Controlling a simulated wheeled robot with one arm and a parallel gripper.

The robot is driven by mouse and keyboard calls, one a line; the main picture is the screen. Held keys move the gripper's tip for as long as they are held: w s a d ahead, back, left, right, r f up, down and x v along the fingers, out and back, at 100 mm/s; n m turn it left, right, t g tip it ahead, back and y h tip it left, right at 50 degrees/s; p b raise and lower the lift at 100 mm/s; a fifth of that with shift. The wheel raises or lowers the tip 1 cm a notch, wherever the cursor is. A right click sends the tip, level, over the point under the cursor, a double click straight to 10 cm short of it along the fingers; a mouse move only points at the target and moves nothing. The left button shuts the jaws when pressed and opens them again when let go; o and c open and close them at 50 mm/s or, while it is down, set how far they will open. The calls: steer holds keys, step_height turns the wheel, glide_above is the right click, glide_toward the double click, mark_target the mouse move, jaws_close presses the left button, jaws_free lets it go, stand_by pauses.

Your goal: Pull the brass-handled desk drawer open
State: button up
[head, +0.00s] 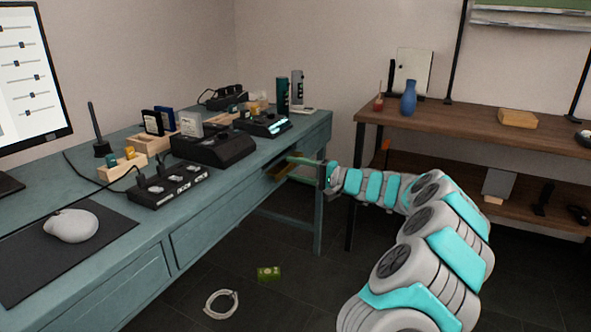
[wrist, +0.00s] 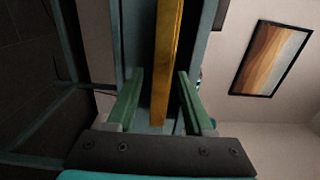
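The teal desk (head: 230,196) runs along the left wall, with drawer fronts along its side. My gripper (head: 297,161) is at the drawer front near the desk's far right end. In the wrist view, the long brass handle (wrist: 168,55) lies between the two green fingers of my gripper (wrist: 160,73). The fingers are apart, with a visible gap on each side of the handle. My gripper partly hides the handle and that drawer in the head view. I cannot tell there whether the drawer stands slightly open.
The desktop holds a mouse (head: 71,225), a black hub (head: 168,188) and docks with cables. A wooden shelf table (head: 470,131) stands at the right.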

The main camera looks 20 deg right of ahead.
steer(key=c, duration=0.7)
jaws_close()
steer(key=shift+f, duration=0.25)
